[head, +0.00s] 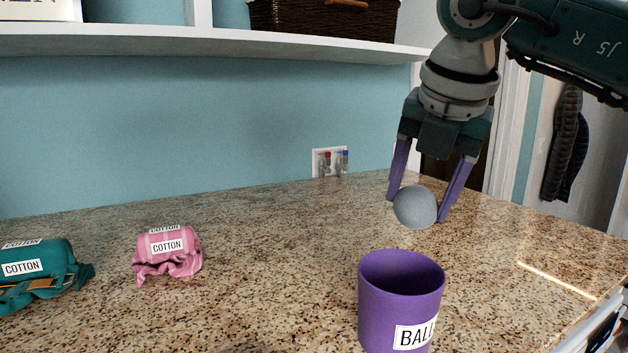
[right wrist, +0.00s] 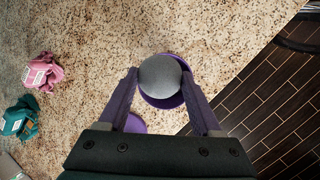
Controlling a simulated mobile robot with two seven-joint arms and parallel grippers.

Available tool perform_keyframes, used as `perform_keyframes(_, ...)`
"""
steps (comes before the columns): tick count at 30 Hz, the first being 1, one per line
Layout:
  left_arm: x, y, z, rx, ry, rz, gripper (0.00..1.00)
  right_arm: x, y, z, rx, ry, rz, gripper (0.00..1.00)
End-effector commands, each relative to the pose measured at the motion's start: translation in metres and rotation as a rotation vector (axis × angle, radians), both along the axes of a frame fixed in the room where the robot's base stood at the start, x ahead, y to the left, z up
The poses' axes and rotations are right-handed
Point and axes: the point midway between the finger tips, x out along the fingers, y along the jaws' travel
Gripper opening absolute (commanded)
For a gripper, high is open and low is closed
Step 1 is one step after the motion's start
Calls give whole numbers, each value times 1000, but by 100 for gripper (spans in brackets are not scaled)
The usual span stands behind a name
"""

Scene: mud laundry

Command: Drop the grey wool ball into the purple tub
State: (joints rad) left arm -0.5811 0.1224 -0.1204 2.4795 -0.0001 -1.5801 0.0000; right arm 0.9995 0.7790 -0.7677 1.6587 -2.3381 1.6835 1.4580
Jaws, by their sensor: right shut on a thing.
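The grey wool ball (head: 415,207) is held between the two purple fingertips of my right gripper (head: 416,209), which points down. In the head view the ball shows above and beyond the rim of the purple tub (head: 400,300), apart from it. The tub stands upright on the counter, with a label partly reading "BALL". In the right wrist view the ball (right wrist: 160,77) covers most of the tub's opening, and the purple rim (right wrist: 164,102) shows around it. My left gripper is in neither view.
A pink cloth roll (head: 167,250) and a teal cloth roll (head: 38,270), both labelled COTTON, lie on the speckled counter (head: 270,250) at left. Another purple thing (right wrist: 135,124) shows partly behind my gripper in the wrist view. A shelf (head: 120,40) runs above.

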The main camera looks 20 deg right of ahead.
Motion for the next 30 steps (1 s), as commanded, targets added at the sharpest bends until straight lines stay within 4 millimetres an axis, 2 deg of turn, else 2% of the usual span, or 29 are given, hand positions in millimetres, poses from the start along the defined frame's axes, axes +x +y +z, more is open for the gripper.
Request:
perform_keyframes(1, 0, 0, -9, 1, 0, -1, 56, 0, 0, -12, 0, 2, -1, 12)
perform_keyframes(5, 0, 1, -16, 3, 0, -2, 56, 0, 0, -23, -1, 1, 0, 12)
perform_keyframes(14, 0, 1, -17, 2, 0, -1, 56, 0, 0, -25, -1, 0, 1, 12)
perform_keyframes(15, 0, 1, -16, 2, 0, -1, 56, 0, 0, -25, 0, 0, 1, 67)
perform_keyframes(24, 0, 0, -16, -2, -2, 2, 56, 0, 0, -25, 0, 0, 1, 100)
perform_keyframes(30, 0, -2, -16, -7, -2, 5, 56, 0, 0, -25, 0, 0, 1, 100)
